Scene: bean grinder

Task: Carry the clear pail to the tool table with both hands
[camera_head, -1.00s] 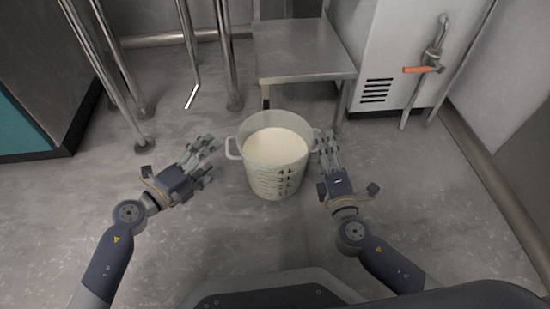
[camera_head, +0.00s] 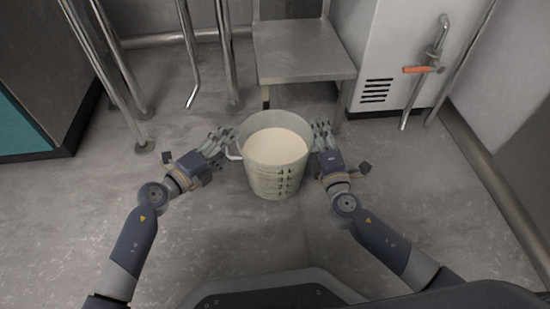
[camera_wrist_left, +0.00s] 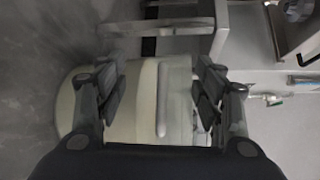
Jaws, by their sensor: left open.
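The clear pail (camera_head: 276,178) stands upright on the floor, filled with pale contents and printed with dark marks. My left gripper (camera_head: 225,143) is open at the pail's left handle (camera_head: 233,153). In the left wrist view the pail (camera_wrist_left: 125,112) lies beyond the left gripper (camera_wrist_left: 156,82), and the handle (camera_wrist_left: 162,100) runs between its spread fingers. My right gripper (camera_head: 322,136) is at the pail's right side, by the rim. The right handle is mostly hidden by its fingers, and its grip is unclear. I cannot tell which surface is the tool table.
A low metal step (camera_head: 303,50) stands right behind the pail. Steel legs (camera_head: 229,55) rise from the floor at the upper left. A white cabinet (camera_head: 385,50) with a vent and an orange-handled tap (camera_head: 424,69) is at the right. The floor (camera_head: 255,240) in front is clear.

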